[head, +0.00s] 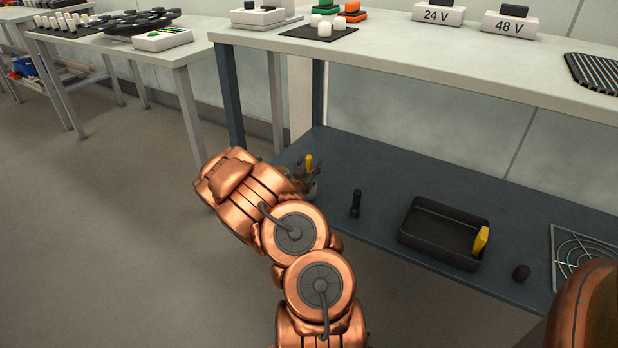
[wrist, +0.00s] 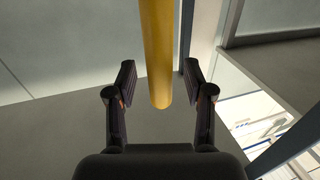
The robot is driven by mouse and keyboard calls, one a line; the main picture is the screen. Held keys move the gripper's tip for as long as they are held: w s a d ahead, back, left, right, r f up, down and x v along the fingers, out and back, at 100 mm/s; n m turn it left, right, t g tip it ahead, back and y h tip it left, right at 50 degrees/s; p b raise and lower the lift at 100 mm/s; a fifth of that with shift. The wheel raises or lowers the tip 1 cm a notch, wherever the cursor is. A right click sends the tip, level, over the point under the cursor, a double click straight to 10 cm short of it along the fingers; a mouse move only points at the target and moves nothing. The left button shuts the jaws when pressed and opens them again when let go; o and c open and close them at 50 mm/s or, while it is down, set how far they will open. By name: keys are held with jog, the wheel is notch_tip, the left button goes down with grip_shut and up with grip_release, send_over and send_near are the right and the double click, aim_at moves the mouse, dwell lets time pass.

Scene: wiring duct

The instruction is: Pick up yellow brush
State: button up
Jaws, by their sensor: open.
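The yellow brush (head: 309,163) shows as a small upright yellow piece at the left end of the lower shelf, by my gripper (head: 304,181). In the wrist view its smooth round yellow handle (wrist: 157,50) comes down from the top edge, and its rounded end shows between the two fingers of my gripper (wrist: 159,72). The fingers are apart, with a gap on each side of the handle, and neither touches it. The brush's other end is out of the wrist view. My arm hides part of the gripper in the head view.
The upper tabletop (head: 400,59) overhangs the shelf.

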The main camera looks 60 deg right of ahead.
jog(key=shift+c, duration=0.2)
grip_shut()
dwell(0.3)
